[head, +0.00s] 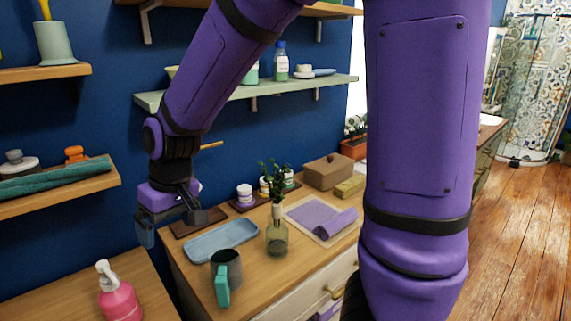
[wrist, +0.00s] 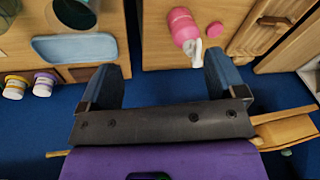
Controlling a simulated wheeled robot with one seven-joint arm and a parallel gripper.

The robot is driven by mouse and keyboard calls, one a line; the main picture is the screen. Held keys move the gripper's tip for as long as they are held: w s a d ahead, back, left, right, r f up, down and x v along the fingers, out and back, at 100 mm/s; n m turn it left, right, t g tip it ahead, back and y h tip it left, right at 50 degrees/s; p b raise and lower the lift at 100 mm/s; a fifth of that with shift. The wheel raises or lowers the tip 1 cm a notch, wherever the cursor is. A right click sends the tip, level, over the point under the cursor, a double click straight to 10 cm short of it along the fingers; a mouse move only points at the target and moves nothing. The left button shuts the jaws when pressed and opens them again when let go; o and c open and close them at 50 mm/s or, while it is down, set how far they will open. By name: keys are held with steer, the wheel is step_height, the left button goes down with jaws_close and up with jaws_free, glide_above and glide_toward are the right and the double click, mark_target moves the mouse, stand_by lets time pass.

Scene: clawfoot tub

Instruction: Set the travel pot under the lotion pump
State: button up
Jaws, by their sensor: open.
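The lotion pump, a pink bottle (head: 120,301) with a white pump head, stands on the wooden counter at the lower left in the head view. It also shows in the wrist view (wrist: 182,24), beyond the right finger. Small white-lidded jars with coloured bands, one of them purple (head: 245,196), stand on a dark board by the wall. The purple jar (wrist: 46,84) and a yellow one (wrist: 15,88) show in the wrist view. I cannot tell which is the travel pot. My gripper (head: 172,228) is open and empty, above the gap between the counters; its fingers (wrist: 160,85) show apart.
A blue tray (head: 220,242), a grey mug with a teal handle (head: 226,270) and a glass vase with a plant (head: 277,240) stand on the right counter. A small pink round thing (wrist: 214,30) is beside the pump. Wall shelves (head: 50,188) flank my arm at left.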

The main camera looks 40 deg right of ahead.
steer(key=s+d+r+m+t+h, duration=0.2)
steer(key=s+d+r+m+t, duration=0.1)
steer(key=s+d+r, duration=1.1)
steer(key=s, duration=0.3)
steer(key=shift+d+t, duration=0.15)
steer(key=shift+t, duration=0.25)
steer(key=shift+o, duration=0.4)
